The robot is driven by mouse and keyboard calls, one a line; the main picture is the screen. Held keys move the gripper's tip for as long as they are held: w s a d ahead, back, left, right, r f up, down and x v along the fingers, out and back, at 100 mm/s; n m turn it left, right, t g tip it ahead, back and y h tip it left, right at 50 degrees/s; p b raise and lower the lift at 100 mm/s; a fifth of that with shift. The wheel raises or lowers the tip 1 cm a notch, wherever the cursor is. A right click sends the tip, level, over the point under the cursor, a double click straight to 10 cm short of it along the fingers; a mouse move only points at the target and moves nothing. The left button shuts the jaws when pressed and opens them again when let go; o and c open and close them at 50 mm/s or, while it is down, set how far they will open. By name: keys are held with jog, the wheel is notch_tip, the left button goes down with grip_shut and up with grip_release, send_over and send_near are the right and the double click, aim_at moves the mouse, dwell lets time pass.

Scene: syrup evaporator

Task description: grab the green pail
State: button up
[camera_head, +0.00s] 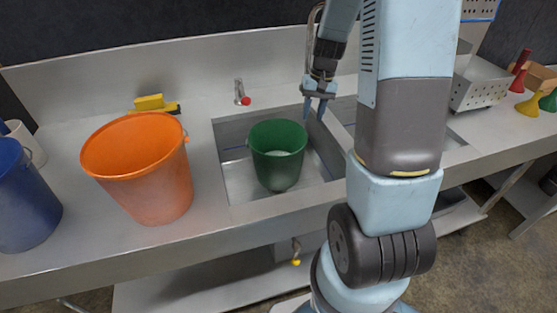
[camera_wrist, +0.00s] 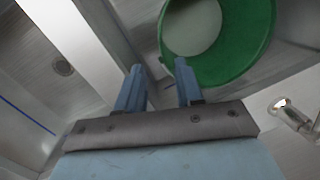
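The green pail (camera_head: 278,156) stands upright in the left sink basin in the head view. It looks empty, with a pale bottom inside. In the wrist view the green pail (camera_wrist: 236,62) shows from above at the upper right, partly cut off by the picture's edge. My gripper (camera_head: 315,108) is above the basin, to the right of the pail and a little higher than its rim. In the wrist view my gripper (camera_wrist: 160,75) has its two blue fingers apart with nothing between them. The right fingertip overlaps the pail's rim in that view; I cannot tell whether it touches.
An orange bucket (camera_head: 150,172) and a blue bucket (camera_head: 22,200) stand on the counter at left. A yellow brush (camera_head: 150,103) lies behind them. A faucet (camera_head: 241,92) is behind the basin and shows in the wrist view (camera_wrist: 290,112). A perforated metal box (camera_head: 480,85) stands at right.

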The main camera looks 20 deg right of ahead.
aim_at(304, 142)
jog(key=f, duration=0.4)
jog(key=a+f, duration=0.1)
jog(key=f, duration=0.3)
jog(key=a+f, duration=0.1)
jog(key=f, duration=0.3)
jog(key=shift+s+a+f, duration=0.15)
jog(key=shift+s+f, duration=0.05)
jog(key=shift+f, duration=0.05)
jog(key=shift+c, duration=0.5)
grip_shut()
jog(key=shift+r, duration=0.1)
dwell(0.5)
